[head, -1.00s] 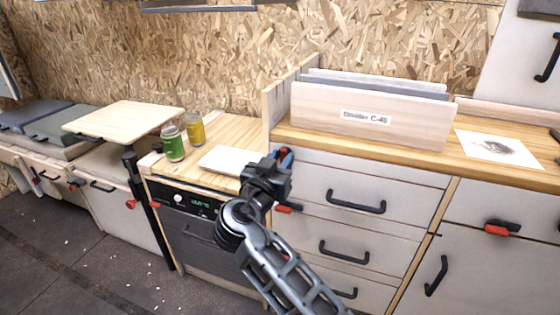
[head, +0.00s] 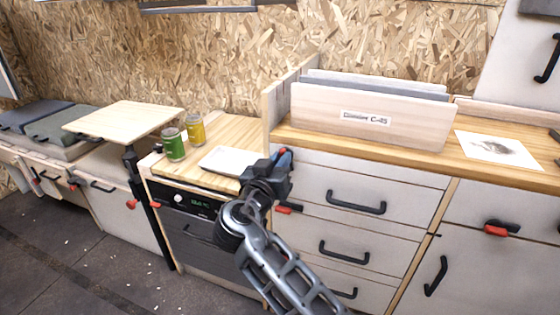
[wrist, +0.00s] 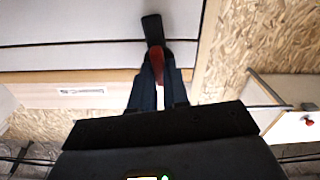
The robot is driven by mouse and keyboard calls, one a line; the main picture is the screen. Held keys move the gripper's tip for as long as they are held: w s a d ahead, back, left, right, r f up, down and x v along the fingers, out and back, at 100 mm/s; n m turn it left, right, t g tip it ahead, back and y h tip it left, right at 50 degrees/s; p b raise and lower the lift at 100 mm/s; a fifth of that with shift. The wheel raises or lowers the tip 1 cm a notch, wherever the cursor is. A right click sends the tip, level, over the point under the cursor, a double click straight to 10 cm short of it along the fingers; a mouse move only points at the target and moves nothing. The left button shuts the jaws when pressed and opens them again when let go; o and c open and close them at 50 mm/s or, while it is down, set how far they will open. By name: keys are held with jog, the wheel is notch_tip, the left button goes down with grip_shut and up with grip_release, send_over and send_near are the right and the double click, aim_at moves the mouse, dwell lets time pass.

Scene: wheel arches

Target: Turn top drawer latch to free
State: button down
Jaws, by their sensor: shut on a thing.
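The top drawer (head: 310,178) is a pale front with a black bar handle (head: 356,203), below the wooden worktop. Its latch has a black base (wrist: 153,28) and a red lever (wrist: 157,62) in the wrist view. My gripper (wrist: 158,72) has its two dark blue fingers shut on the red lever, one on each side. In the head view my gripper (head: 284,158) is at the upper left corner of the drawer front and hides most of this latch. The drawer looks closed.
Another red latch (head: 289,209) sits just below my gripper. A divider box (head: 370,118) stands on the worktop.

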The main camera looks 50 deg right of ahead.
jog(key=shift+w+a+f+n+p, duration=0.1)
jog(key=shift+n+p, duration=1.95)
jog(key=shift+n, duration=1.9)
jog(key=shift+w+f+n+p, duration=0.1)
jog(key=shift+n+p, duration=1.9)
jog(key=shift+n, duration=1.95)
jog(key=c, duration=1.1)
grip_release()
jog(key=shift+b+v, duration=0.35)
jog(key=shift+v, duration=3.55)
